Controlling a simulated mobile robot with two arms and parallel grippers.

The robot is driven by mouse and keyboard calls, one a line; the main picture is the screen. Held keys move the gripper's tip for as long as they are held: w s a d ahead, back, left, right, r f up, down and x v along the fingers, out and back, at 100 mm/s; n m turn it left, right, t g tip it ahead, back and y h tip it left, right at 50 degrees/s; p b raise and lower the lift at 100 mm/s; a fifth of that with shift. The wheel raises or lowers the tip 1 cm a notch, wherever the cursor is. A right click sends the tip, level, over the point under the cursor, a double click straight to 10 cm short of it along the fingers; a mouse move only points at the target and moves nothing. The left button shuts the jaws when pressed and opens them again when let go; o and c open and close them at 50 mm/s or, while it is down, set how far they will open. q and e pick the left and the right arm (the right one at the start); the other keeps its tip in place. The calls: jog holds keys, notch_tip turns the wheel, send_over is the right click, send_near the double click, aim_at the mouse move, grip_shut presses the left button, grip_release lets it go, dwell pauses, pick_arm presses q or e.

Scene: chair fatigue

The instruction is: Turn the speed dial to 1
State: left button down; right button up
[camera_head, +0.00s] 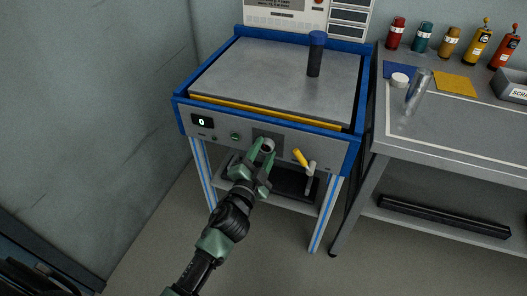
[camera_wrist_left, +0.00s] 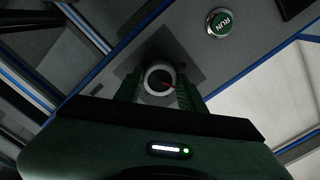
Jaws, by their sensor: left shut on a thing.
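The speed dial (camera_head: 268,145) is a round grey knob on a dark plate in the middle of the machine's front panel. In the left wrist view the dial (camera_wrist_left: 160,79) has a dark face with a red pointer line toward the right. My left gripper (camera_head: 263,150) reaches up to the panel with its green fingers on either side of the dial. It is shut on the dial, as the left wrist view also shows (camera_wrist_left: 160,92). The dial's scale marks cannot be read. My right gripper is not in view.
The panel has a display reading 0 (camera_head: 202,121), a green RUN button (camera_head: 235,136) and a yellow lever (camera_head: 299,158). A dark blue-topped cylinder (camera_head: 315,55) stands on the machine top. A bench (camera_head: 450,131) with several bottles is at right.

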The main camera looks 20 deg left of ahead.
pick_arm(q)
jog(key=c, duration=0.9)
grip_release()
jog(key=shift+o, duration=0.2)
jog(key=s, duration=0.7)
jog(key=shift+s, duration=0.4)
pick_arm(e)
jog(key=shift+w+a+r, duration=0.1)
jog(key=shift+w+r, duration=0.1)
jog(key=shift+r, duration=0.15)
pick_arm(q)
jog(key=shift+a, duration=0.1)
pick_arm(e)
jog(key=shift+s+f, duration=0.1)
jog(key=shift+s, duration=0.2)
